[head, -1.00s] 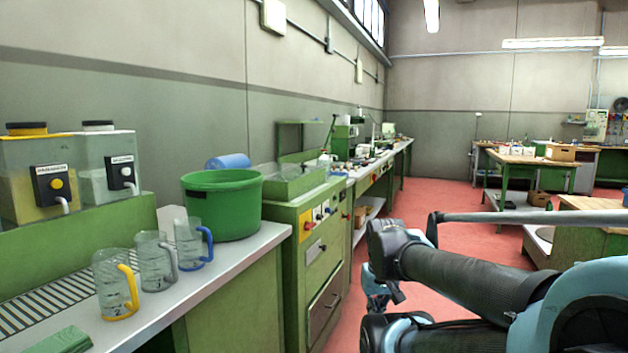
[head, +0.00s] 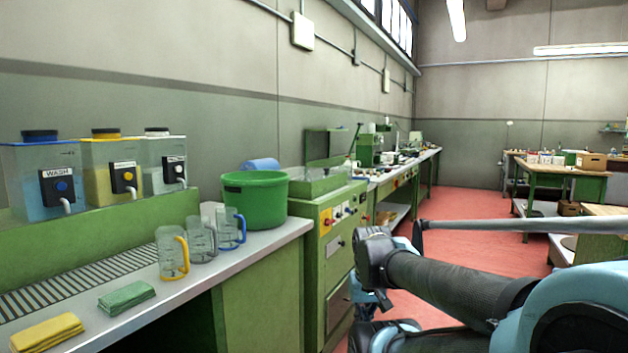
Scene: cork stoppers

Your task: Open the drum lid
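I cannot pick out a drum lid with certainty. A green machine (head: 337,240) with knobs and drawer-like fronts stands at the end of the near bench. It has a low pale box-shaped top (head: 322,182) and an upright green panel behind it; whether either belongs to a drum is unclear. My arm lies folded across the lower right of the head view, apart from the machine. A small teal and dark part below its elbow may be my gripper (head: 372,297); its fingers cannot be made out.
The near bench (head: 270,237) holds a green tub (head: 255,200), several measuring jugs, a green cloth (head: 126,297) and a yellow cloth (head: 47,333). Dispensers, one labelled WASH (head: 45,175), stand behind. Red floor (head: 463,262) is open to the right; worktables (head: 560,172) stand farther back.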

